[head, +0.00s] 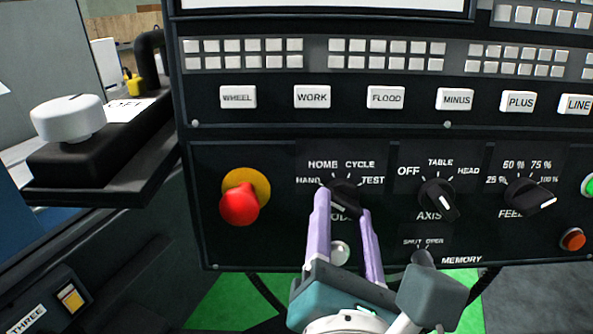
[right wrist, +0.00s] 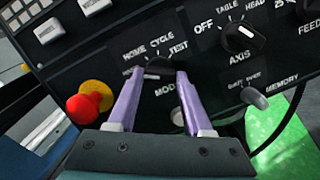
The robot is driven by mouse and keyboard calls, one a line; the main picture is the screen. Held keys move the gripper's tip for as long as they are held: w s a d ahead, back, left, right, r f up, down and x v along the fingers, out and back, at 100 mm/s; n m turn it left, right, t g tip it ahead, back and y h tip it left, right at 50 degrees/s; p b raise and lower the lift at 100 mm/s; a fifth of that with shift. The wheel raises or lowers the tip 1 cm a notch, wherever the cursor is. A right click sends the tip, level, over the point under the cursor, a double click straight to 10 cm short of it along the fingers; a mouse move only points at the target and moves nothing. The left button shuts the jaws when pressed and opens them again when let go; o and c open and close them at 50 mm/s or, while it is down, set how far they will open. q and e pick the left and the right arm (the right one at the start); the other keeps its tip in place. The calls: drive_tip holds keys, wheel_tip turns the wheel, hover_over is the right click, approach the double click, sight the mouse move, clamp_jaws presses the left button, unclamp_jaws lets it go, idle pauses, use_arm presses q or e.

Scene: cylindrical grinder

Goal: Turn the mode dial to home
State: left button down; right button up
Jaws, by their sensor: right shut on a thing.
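The mode dial (head: 344,190) is a black knob on the dark control panel, ringed by the labels HAND, HOME, CYCLE and TEST. HOME is above it, slightly left. My right gripper (head: 344,201) reaches up from below with its two purple fingers on either side of the dial, shut on it. In the right wrist view, the gripper (right wrist: 160,73) has its fingertips at both sides of the dial (right wrist: 158,66). The fingers partly cover the dial and the MODE label, and I cannot tell which label its pointer faces. My left gripper is not in view.
A red emergency button (head: 240,204) on a yellow base is left of the dial. The axis dial (head: 437,199) and feed dial (head: 527,195) are to the right. A memory lever (head: 424,258) sits low, close to my right gripper. Labelled buttons run above.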

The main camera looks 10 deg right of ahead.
clamp_jaws()
drive_tip(key=shift+m, duration=0.4)
drive_tip(key=m+g+b, duration=0.1)
drive_tip(key=m, duration=0.3)
drive_tip(key=shift+h+b, duration=0.3)
drive_tip(key=shift+a+r+m+g+b, duration=0.1)
drive_tip(key=shift+m+g+b, duration=0.35)
drive_tip(key=shift+m, duration=1.45)
